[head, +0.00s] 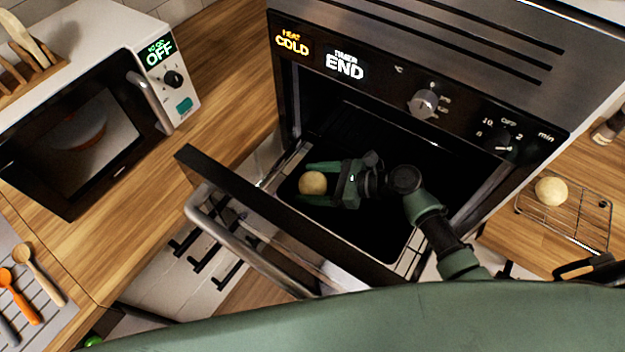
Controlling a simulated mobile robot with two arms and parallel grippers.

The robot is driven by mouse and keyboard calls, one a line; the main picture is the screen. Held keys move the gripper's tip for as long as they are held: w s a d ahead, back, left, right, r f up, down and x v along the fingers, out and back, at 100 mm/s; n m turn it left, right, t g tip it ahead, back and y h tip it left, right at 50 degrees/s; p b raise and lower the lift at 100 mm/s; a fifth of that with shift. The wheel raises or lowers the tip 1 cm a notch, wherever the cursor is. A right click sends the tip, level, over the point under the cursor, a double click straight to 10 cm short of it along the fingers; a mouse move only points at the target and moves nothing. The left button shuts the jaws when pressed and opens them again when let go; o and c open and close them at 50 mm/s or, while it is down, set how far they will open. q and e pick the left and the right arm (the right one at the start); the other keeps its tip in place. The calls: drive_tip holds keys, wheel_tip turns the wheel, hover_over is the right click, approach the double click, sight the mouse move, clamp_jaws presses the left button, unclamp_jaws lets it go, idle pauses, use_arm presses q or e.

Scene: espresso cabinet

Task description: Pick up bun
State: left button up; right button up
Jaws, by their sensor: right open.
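A round pale bun (312,183) sits on the dark tray (385,238) in the open oven, near the tray's left side. My right gripper (310,184) reaches in from the right, with its green fingers open on either side of this bun. I cannot tell whether the fingers touch it. A second bun (551,191) rests on a wire rack (590,215) on the right counter. My left gripper is not in view.
The oven door (270,215) is tilted open, with its handle (235,245) towards the lower left. The oven's control panel (420,100) is above my right arm. A microwave (90,110) stands on the left counter, with wooden and orange spoons (18,295) in front.

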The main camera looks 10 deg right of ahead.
drive_tip(key=c, duration=1.1)
